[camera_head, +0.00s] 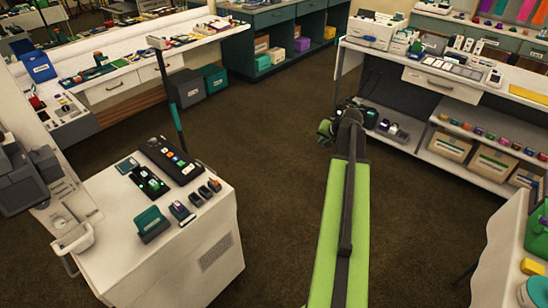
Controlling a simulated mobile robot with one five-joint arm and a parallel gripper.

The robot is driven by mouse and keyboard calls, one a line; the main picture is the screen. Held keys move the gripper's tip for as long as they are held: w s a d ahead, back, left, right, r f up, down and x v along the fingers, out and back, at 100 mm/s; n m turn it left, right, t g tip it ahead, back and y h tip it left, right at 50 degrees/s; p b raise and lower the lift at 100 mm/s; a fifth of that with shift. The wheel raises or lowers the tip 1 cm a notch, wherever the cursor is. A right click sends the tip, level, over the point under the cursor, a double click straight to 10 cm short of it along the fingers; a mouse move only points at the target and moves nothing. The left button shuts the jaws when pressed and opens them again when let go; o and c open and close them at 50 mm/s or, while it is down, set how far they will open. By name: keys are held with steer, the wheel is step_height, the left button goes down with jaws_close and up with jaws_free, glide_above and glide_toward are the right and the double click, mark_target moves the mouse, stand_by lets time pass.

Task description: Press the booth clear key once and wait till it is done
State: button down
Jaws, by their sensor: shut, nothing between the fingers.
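A dark key panel (172,160) with several small coloured and white keys lies on the white cabinet at the left. A smaller dark box (150,182) with a lit green part sits at its near left. Which key is the clear key is too small to tell. My gripper (325,130) is at the far end of my green arm, right of centre, in front of the right-hand shelf unit. It is shut and empty, small in view and partly hidden by my wrist. It is well away from the panel, with open floor between.
The white cabinet (215,225) also holds a teal device (151,224) and several small dark blocks. A thin dark post (175,120) stands behind it. Brown floor (265,150) is clear between cabinet and arm. A stocked shelf unit (470,150) stands right, a white table (500,265) near right.

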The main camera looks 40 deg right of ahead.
steer(key=s+d+r+m+h, duration=0.1)
steer(key=s+d+m, duration=0.1)
steer(key=s+d, duration=0.3)
steer(key=s+d+r+m+h, duration=0.1)
steer(key=s+d, duration=0.5)
steer(key=d, duration=0.7)
steer(key=shift+s+r+m+t+h, duration=0.2)
steer(key=shift+r+m+t+h, duration=0.2)
steer(key=shift+m+h, duration=0.15)
steer(key=shift+a, duration=0.1)
